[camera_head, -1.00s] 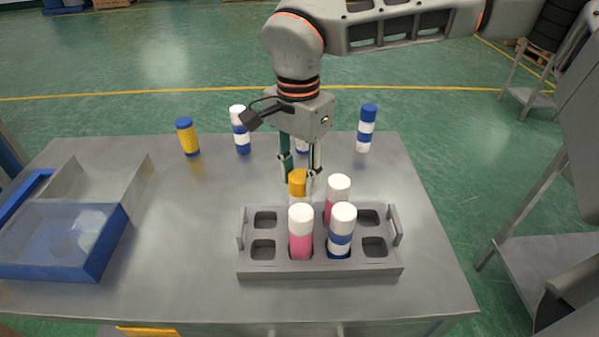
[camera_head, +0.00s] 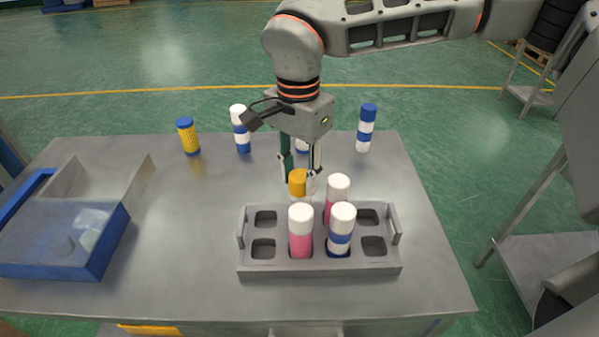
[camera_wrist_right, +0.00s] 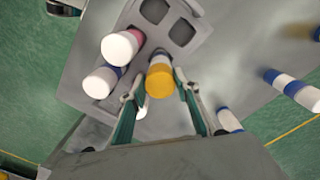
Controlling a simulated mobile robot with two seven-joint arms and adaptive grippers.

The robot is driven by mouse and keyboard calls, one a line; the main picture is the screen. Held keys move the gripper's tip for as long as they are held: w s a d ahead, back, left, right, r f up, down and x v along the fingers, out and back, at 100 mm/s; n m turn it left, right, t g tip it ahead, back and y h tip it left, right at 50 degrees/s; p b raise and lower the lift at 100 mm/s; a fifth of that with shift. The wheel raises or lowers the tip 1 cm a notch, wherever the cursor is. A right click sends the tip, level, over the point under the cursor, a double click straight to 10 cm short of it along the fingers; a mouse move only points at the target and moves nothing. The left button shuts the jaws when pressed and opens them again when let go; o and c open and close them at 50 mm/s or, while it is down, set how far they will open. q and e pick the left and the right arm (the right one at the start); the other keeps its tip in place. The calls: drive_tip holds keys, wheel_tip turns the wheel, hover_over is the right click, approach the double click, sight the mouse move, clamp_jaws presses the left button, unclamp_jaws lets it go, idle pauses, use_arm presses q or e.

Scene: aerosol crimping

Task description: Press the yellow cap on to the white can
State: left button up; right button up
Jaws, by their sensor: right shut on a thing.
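The yellow cap (camera_head: 298,183) is between the fingers of my right gripper (camera_head: 300,179), which is shut on it. In the right wrist view the yellow cap (camera_wrist_right: 160,82) sits in line with the top of the white can (camera_wrist_right: 160,60). I cannot tell whether the cap is fully seated. The can is in the back row of the grey rack (camera_head: 320,267), its lower part hidden in the head view by the front cans. The fingers of my right gripper (camera_wrist_right: 160,100) also show in the wrist view. My left gripper is not in view.
Close to the gripper, the rack holds two pink cans (camera_head: 301,232) (camera_head: 337,207) and a blue-and-white can (camera_head: 341,232), all white-capped. Several loose cans stand along the table's back, including a yellow one with a blue cap (camera_head: 188,137). A blue-edged bin (camera_head: 105,245) is at left.

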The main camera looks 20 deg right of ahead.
sight(300, 175)
drive_tip(key=o, duration=0.9)
drive_tip(key=o, duration=0.6)
drive_tip(key=shift+r, duration=0.15)
drive_tip(key=shift+r+p, duration=2.05)
drive_tip(key=shift+r, duration=0.2)
drive_tip(key=shift+r+p, duration=0.6)
drive_tip(key=shift+r, duration=0.55)
